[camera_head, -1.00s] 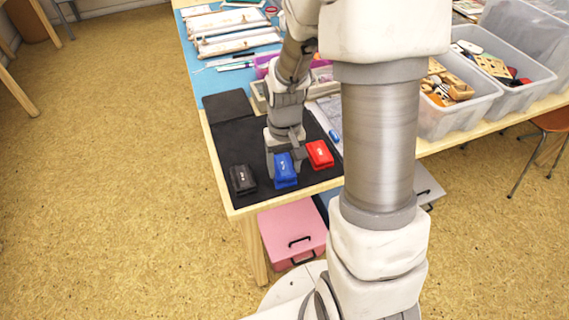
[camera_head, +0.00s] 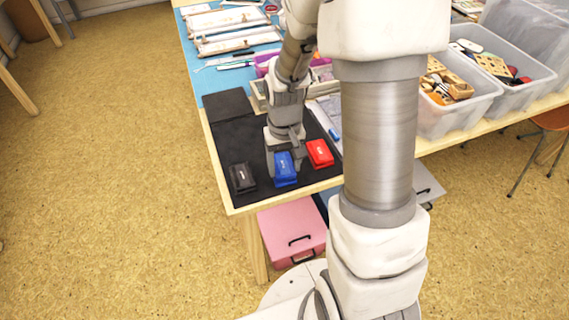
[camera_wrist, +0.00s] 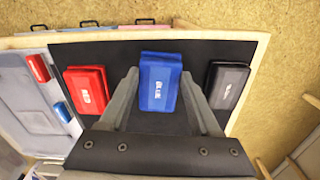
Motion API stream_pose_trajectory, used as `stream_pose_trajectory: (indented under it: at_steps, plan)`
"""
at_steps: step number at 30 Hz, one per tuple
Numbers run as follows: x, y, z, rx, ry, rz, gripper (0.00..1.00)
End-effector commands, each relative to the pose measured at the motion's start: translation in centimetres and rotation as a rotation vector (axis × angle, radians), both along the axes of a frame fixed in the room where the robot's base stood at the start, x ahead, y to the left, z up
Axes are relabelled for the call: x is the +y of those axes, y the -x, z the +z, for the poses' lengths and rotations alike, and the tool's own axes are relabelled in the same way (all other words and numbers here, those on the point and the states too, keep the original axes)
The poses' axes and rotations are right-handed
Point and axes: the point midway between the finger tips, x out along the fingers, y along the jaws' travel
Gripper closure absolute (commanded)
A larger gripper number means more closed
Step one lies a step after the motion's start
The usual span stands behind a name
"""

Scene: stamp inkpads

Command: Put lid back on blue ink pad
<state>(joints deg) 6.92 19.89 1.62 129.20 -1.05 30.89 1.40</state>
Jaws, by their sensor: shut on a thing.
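The blue ink pad (camera_head: 287,182) is in the middle of a row of three on the black mat, near the table's front edge. Its blue lid, labelled BLUE (camera_wrist: 158,86), lies over it. In the wrist view a strip of blue shows past the lid's far edge. I cannot tell whether the lid is fully seated or slightly raised. My gripper (camera_wrist: 160,76) is shut on the blue lid, with one finger along each side. In the head view my gripper (camera_head: 284,155) hides the lid's back part.
A red ink pad (camera_head: 320,153) stands to the right and a black one (camera_head: 242,178) to the left, both close by with lids on. Clear bins (camera_head: 462,112) stand farther right. The black mat (camera_head: 232,142) is bare behind the black pad.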

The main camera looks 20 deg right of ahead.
Motion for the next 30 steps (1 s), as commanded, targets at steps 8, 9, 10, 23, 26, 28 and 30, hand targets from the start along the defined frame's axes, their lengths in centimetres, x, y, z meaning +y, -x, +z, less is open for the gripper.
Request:
stream_pose_trajectory:
  at_steps: [8, 9, 10, 23, 26, 28, 30]
  plan:
    - [0.0, 0.01, -0.01, 0.0, 0.0, 0.0, 0.88]
    - [0.0, 0.01, -0.01, 0.0, 0.0, 0.0, 0.88]
    - [0.0, 0.01, -0.01, 0.0, 0.0, 0.0, 0.88]
    - [0.0, 0.01, -0.63, 0.0, 0.0, 0.0, 0.88]
    - [0.0, 0.01, -0.62, 0.0, 0.0, 0.0, 0.88]
    - [0.0, 0.02, -0.61, 0.0, 0.0, 0.0, 0.88]
    - [0.0, 0.02, -0.61, 0.0, 0.0, 0.0, 0.88]
